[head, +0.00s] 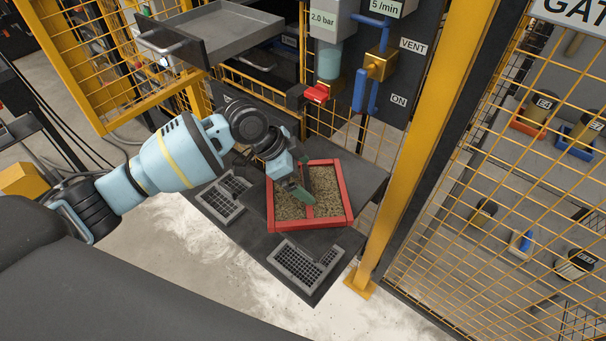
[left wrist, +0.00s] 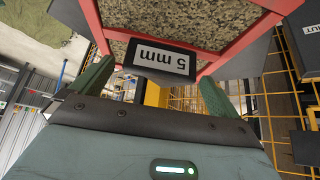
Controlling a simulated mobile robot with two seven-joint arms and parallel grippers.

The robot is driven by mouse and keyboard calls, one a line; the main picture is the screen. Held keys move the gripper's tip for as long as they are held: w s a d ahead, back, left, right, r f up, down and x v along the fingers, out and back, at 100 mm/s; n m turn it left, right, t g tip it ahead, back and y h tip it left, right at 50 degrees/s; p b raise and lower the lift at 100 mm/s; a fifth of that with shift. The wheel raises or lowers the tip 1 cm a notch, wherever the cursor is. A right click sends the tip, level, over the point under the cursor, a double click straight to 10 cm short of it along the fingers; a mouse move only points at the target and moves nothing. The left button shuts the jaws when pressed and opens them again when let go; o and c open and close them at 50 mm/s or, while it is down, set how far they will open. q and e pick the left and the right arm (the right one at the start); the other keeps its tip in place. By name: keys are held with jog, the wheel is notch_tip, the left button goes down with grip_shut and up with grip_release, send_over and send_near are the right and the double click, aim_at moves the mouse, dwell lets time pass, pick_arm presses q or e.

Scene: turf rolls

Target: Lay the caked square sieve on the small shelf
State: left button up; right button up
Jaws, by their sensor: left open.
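The square sieve (head: 328,190) has a red frame with a red crossbar and is filled with brown, grainy cake. It is over the dark small shelf (head: 258,236) and seems to rest flat on it. My left gripper (head: 300,188) reaches over the sieve from the upper left and hides part of it. In the left wrist view, the sieve (left wrist: 200,22) shows a dark tab labelled "5 mm" (left wrist: 163,62). The green fingers of my left gripper (left wrist: 153,88) are apart, one on each side of this tab, and do not appear closed on it. My right gripper is not in view.
Grey gratings (head: 222,198) lie on the shelf left of the sieve, and another (head: 306,264) lies in front. A yellow post (head: 420,140) stands close on the right. A grey drawer tray (head: 215,32) and a red-handled valve (head: 316,93) are behind.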

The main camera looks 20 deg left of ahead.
pick_arm(q)
jog(key=v, duration=1.1)
jog(key=shift+a+r+p, duration=0.2)
jog(key=shift+r+p, duration=0.1)
jog(key=shift+p, duration=0.05)
jog(key=shift+s, duration=0.1)
